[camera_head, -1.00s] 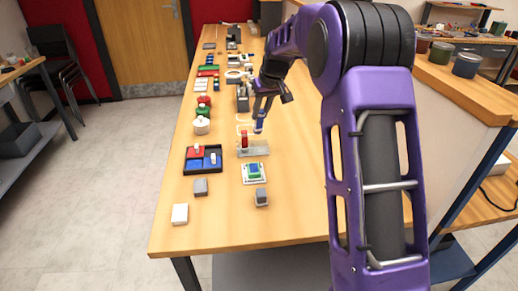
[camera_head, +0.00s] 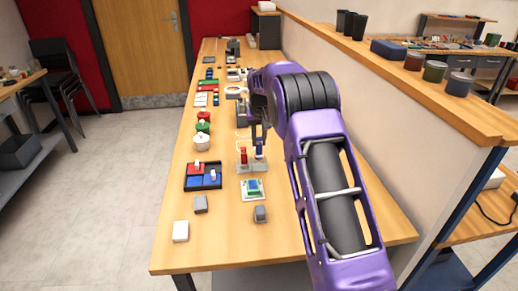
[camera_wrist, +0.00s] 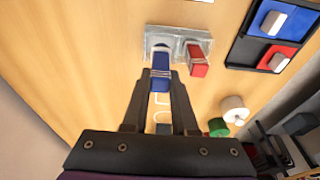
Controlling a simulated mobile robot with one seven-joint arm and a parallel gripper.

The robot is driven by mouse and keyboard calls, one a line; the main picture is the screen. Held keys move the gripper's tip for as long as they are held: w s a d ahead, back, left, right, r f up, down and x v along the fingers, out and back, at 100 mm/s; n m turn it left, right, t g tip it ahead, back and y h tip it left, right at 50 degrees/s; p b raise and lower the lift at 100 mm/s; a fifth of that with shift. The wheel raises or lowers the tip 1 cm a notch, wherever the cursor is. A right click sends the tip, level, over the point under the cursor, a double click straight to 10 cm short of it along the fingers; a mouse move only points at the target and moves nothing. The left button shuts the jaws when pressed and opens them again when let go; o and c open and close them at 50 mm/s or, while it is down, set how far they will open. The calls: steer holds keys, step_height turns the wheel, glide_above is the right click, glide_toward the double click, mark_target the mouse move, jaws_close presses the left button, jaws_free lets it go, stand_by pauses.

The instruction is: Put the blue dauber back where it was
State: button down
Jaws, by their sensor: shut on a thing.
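The blue dauber (camera_wrist: 160,65) is between the fingertips of my gripper (camera_wrist: 160,85), which is shut on it. In the head view the blue dauber (camera_head: 260,151) hangs roughly upright at the right part of the clear holder (camera_head: 252,168). The red dauber (camera_head: 243,156) stands in the holder beside it. In the wrist view the blue dauber's far end is at a round pale socket of the holder (camera_wrist: 180,34), next to the red dauber (camera_wrist: 198,62). I cannot tell whether it is inside the socket or just above it.
A black tray with red and blue pads (camera_head: 203,187) lies left of the holder. A white-framed pad (camera_head: 252,196) and small grey blocks are nearer the front. A white round pot (camera_head: 201,143) stands farther back left. The table's front is mostly clear.

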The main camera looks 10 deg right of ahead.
mark_target(259, 154)
steer(key=shift+s+x, duration=0.15)
steer(key=shift+x, duration=0.65)
steer(key=shift+s+x, duration=0.2)
steer(key=shift+x, duration=0.6)
steer(key=shift+f, duration=0.1)
steer(key=shift+f, duration=0.15)
steer(key=c, duration=0.7)
jaws_free()
steer(key=v, duration=1.2)
